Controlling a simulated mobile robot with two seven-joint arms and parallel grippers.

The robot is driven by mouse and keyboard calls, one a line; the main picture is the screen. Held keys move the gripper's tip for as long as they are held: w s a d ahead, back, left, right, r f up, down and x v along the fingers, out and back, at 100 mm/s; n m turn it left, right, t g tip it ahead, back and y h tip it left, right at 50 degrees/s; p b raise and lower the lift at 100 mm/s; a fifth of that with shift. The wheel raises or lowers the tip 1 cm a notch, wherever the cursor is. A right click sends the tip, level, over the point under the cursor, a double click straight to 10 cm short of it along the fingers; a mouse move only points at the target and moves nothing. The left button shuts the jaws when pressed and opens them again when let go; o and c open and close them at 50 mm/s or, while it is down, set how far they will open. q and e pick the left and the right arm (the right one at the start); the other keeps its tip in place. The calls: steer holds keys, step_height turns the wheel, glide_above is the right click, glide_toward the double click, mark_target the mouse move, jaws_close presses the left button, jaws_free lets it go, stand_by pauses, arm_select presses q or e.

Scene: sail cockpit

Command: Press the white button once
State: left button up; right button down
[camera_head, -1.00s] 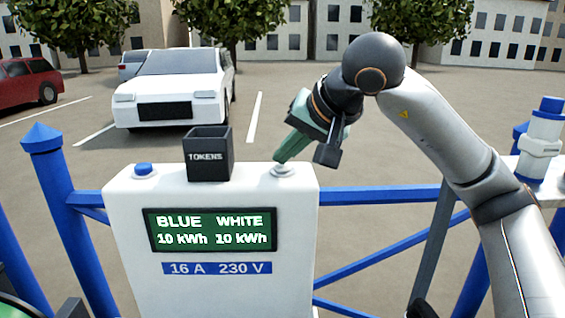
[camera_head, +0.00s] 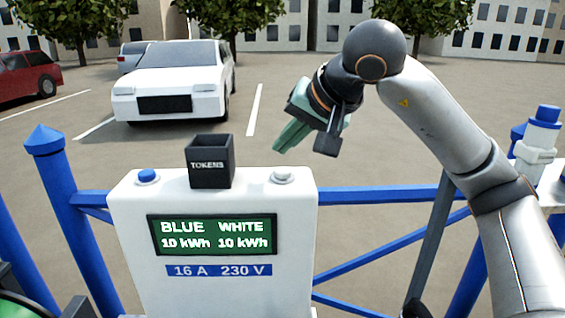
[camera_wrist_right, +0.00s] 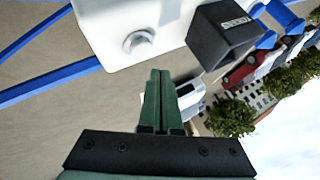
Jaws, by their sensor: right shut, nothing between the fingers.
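The white button (camera_head: 282,175) sits on the top right of the white charging box (camera_head: 130,250). It also shows in the right wrist view (camera_wrist_right: 138,42), uncovered. My right gripper (camera_head: 277,150) is shut and empty, with its green fingers above the button and apart from it. In the right wrist view its fingertips (camera_wrist_right: 160,72) lie close together, with a gap between them and the button. The box's screen (camera_head: 212,234) reads BLUE 10 kWh and WHITE 10 kWh. My left gripper is not in view.
A blue button (camera_head: 148,176) is on the box's top left. A dark TOKENS holder (camera_head: 210,163) stands between the buttons. Blue railings (camera_head: 380,194) run beside and behind the box. A white car (camera_head: 172,85) is parked beyond.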

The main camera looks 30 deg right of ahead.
mark_target(286, 173)
steer(key=shift+r+p, duration=1.4)
steer(key=shift+r, duration=0.5)
steer(key=shift+f, duration=0.1)
